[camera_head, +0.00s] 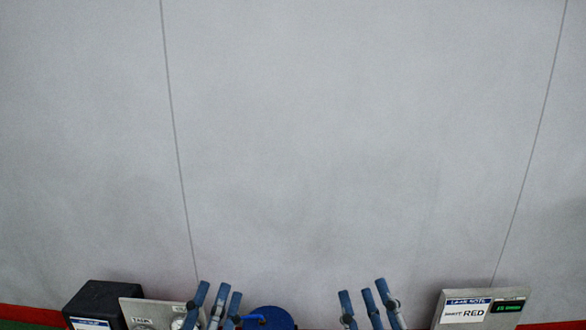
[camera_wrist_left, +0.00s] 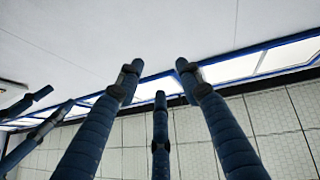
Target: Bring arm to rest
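My left gripper (camera_head: 212,300) shows at the bottom of the head view, left of centre, with its blue fingers spread and pointing up. In the left wrist view its fingers (camera_wrist_left: 155,85) are apart with nothing between them. My right gripper (camera_head: 368,302) stands at the bottom of the head view, right of centre, its blue fingers apart and nothing seen between them. Its lower part is cut off by the frame edge. Blue fingers of another gripper (camera_wrist_left: 45,115) also show at the left of the left wrist view.
A black box (camera_head: 98,299), a grey panel (camera_head: 150,309) and a round blue object (camera_head: 268,317) stand along the bottom of the head view. A labelled device with a green display (camera_head: 482,305) is at right. A plain grey wall (camera_head: 330,140) fills the rest.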

